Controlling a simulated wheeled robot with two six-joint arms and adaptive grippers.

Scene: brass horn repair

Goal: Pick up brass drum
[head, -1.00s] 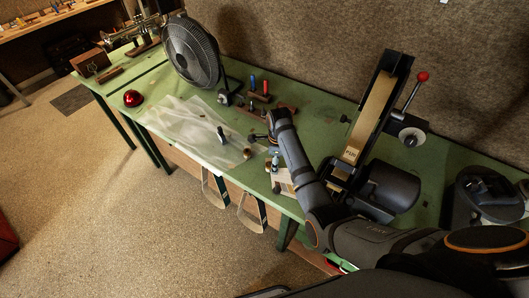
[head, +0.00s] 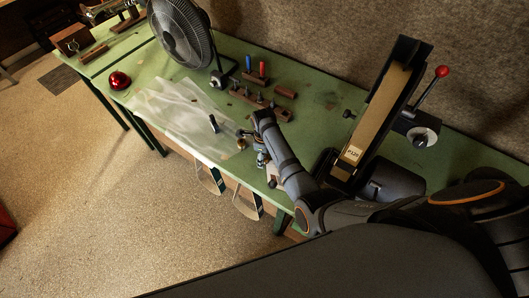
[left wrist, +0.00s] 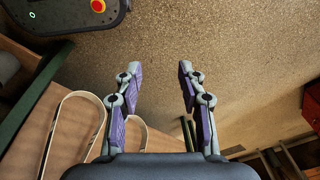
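A small brass piece (head: 241,144), which looks like the brass drum, sits on the green bench near its front edge. My right arm reaches in from the right over the bench. Its gripper (head: 252,145) is low at the bench top with its fingers apart, one on the far side and one on the near side. The brass piece is at the fingertips; I cannot tell whether they touch it. My left gripper (left wrist: 158,85) is open and empty above the floor in the left wrist view; it is not in the head view.
The green bench (head: 135,87) carries a clear sheet (head: 180,105) with a dark upright cylinder (head: 214,123), a black fan (head: 180,35), a red dome (head: 119,80), wooden tool blocks (head: 285,91) and a belt sander (head: 385,105).

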